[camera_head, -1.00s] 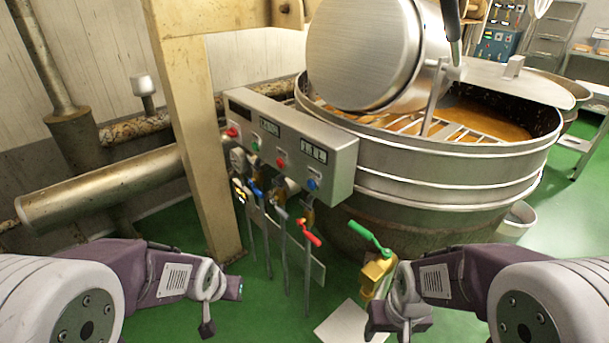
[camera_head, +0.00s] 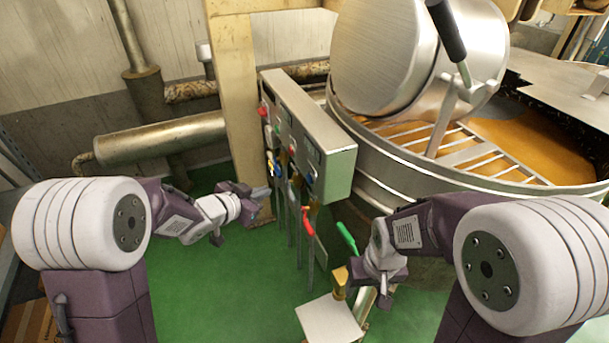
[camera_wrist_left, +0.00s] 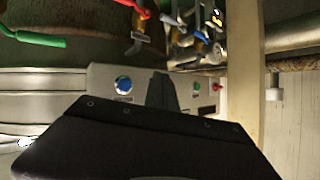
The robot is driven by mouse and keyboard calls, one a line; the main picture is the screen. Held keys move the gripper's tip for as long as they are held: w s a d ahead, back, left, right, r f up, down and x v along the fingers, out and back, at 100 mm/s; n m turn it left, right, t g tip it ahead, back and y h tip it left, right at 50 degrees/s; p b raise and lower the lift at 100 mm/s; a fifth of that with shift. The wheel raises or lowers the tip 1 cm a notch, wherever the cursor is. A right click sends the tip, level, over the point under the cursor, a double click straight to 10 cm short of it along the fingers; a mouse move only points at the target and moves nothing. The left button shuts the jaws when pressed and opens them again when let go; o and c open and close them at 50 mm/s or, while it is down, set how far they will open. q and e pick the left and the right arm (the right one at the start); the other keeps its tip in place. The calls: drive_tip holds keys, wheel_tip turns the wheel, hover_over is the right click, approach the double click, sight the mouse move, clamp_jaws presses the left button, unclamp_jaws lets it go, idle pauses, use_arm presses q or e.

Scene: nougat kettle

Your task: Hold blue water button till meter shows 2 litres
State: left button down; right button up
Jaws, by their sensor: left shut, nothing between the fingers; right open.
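The blue water button (camera_head: 308,178) is on the near end of the grey control box (camera_head: 328,115). In the left wrist view the round blue button (camera_wrist_left: 123,84) shows clearly, left of my dark fingers. My left gripper (camera_head: 262,193) is shut and empty, left of the box and apart from the button. It also shows in the left wrist view (camera_wrist_left: 162,90). The meter display (camera_head: 312,153) is above the button on the box face; its figures are too small to read. My right gripper (camera_head: 371,296) is open, low in front of the kettle.
A large steel kettle (camera_head: 375,190) with brown contents stands right of the box. Levers with red (camera_head: 307,221) and green (camera_head: 346,238) handles hang below. A cream post (camera_head: 238,100) stands behind the box.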

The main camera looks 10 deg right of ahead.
sight(309, 179)
use_arm(q)
drive_tip(key=w+d+b, duration=0.2)
drive_tip(key=d, duration=0.7)
drive_tip(key=shift+w, duration=0.35)
use_arm(e)
drive_tip(key=shift+d+f, duration=0.25)
drive_tip(key=shift+f, duration=1.05)
idle(0.5)
use_arm(q)
drive_tip(key=shift+w+d, duration=0.1)
drive_tip(key=shift+d, duration=0.25)
drive_tip(key=shift+w+d, duration=0.15)
drive_tip(key=shift+d, duration=0.3)
idle(1.8)
drive_tip(key=shift+a, duration=0.1)
idle(1.1)
drive_tip(key=shift+s+a, duration=0.3)
drive_tip(key=shift+a, duration=0.45)
use_arm(e)
drive_tip(key=shift+r, duration=0.3)
